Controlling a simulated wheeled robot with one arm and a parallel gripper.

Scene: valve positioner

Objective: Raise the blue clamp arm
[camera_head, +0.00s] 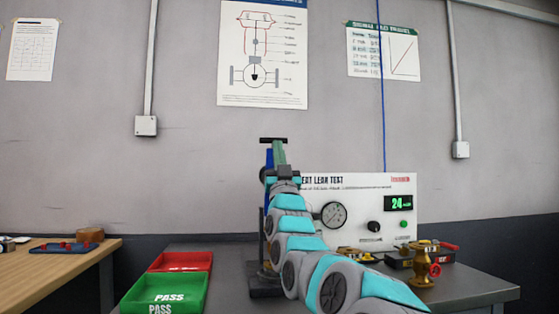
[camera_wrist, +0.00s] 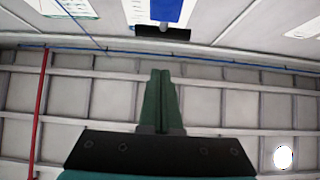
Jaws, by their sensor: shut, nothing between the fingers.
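The blue clamp arm (camera_head: 268,160) shows in the head view as a blue upright strip, partly hidden behind my gripper. A dark crossbar (camera_head: 273,139) sits at its top. In the wrist view, the blue arm (camera_wrist: 167,10) ends in a black bar (camera_wrist: 162,33) at the top of the picture. My gripper (camera_head: 278,143) points upward with its green fingers close by the crossbar. In the wrist view, my gripper (camera_wrist: 161,72) is shut and empty, with a visible gap in the picture between its tips and the black bar. Contact elsewhere cannot be told.
A white test panel (camera_head: 370,182) with a gauge (camera_head: 334,215) stands right of the clamp, partly behind my arm. A red tray (camera_head: 181,261) and a green PASS tray (camera_head: 165,292) lie left. Brass valves (camera_head: 423,265) stand at the right. The space above is open.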

